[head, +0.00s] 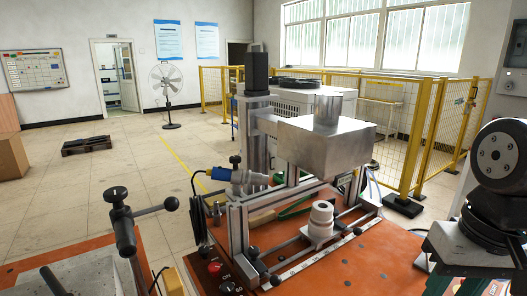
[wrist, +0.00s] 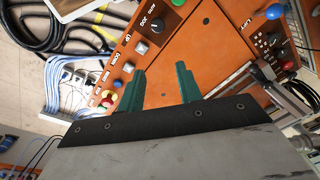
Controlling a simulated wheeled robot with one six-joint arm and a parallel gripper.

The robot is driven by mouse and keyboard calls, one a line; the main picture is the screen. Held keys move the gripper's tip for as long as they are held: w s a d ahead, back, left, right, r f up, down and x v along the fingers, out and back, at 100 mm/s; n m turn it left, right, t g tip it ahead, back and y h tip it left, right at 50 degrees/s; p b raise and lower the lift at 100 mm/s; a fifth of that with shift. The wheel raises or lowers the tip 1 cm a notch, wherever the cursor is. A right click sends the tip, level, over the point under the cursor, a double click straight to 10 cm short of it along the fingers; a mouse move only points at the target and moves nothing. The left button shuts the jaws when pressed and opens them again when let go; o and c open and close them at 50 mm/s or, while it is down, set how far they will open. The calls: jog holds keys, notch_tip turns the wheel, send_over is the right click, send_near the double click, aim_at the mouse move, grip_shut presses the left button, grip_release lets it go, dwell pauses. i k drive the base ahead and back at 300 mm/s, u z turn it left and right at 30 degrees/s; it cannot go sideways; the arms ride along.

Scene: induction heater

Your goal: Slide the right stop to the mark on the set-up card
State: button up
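A pale ruled scale (head: 325,246) runs along the front of the orange bench. A small dark knob (head: 358,231) sits near its right end and looks like the right stop. Another dark knob (head: 275,280) is at the left end. A white stepped part (head: 320,222) stands between them, behind the scale. My gripper (wrist: 160,70) is open and empty in the wrist view, its two green fingers apart above the orange panel. No stop shows between the fingers. A white-faced board (wrist: 72,8) is cut off at the wrist view's top; I cannot tell whether it is the set-up card.
A metal press head (head: 325,142) overhangs the bench. A clamp with a bar handle (head: 125,225) stands at the left. The wrist view shows a green button (wrist: 178,2), a blue knob (wrist: 274,11), a red button (wrist: 107,97) and black cables (wrist: 40,35) off the bench.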

aim_at(357, 232)
jog(key=u, duration=0.05)
jog(key=k, duration=1)
jog(key=z, duration=1.9)
jog(key=i, duration=1.1)
jog(key=u, duration=2)
